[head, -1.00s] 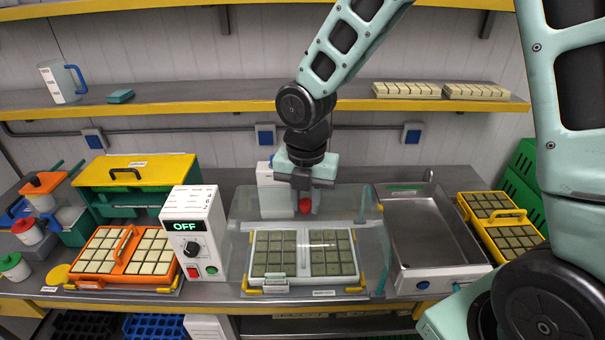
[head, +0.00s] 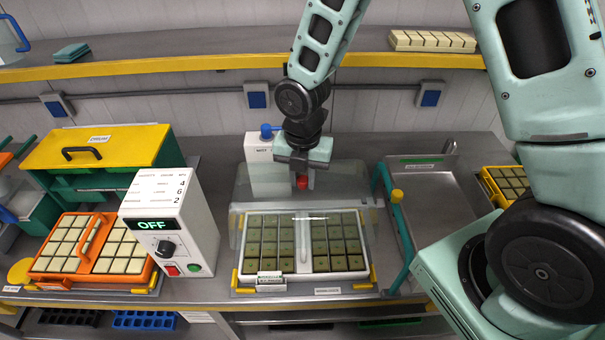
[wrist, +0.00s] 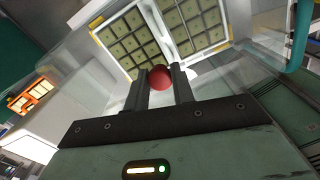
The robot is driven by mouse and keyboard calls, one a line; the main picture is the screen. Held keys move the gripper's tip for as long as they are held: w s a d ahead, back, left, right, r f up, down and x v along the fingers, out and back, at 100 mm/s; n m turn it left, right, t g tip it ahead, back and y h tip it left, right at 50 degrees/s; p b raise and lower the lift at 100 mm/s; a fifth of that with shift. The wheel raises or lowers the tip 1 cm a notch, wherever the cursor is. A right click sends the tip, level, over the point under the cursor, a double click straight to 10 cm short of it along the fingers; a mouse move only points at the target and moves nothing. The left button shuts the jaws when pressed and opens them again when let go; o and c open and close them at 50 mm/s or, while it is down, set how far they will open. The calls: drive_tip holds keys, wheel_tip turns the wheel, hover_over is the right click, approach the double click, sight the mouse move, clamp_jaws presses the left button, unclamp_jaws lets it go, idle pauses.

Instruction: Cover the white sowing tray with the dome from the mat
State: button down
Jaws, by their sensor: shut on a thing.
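The clear dome (head: 345,188) with a red knob (head: 302,183) hangs from my gripper (head: 302,176). My gripper is shut on the knob, and the wrist view shows the red knob (wrist: 158,77) between the two fingers. The white sowing tray (head: 306,246), filled with several rows of greenish plugs, sits on the bench between yellow corner pieces. The dome is over the back of the tray and overlaps it in the head view. I cannot tell whether its lower edge touches anything. The tray (wrist: 182,47) shows through the dome in the wrist view.
A white control box (head: 170,220) reading OFF stands close left of the tray. An orange tray (head: 97,240) is farther left. A white box (head: 262,165) stands behind the dome.

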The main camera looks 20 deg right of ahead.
wheel_tip(320, 180, down, 11)
drive_tip(key=b, duration=0.9)
drive_tip(key=shift+s+r, duration=0.15)
drive_tip(key=shift+s+a+f+b, duration=0.15)
drive_tip(key=shift+f+b, duration=0.15)
drive_tip(key=shift+b, duration=0.1)
drive_tip(key=shift+f, duration=0.4)
drive_tip(key=c, duration=1.1)
unclamp_jaws()
wheel_tip(320, 180, up, 9)
drive_tip(key=p, duration=0.8)
drive_tip(key=shift+r, duration=0.1)
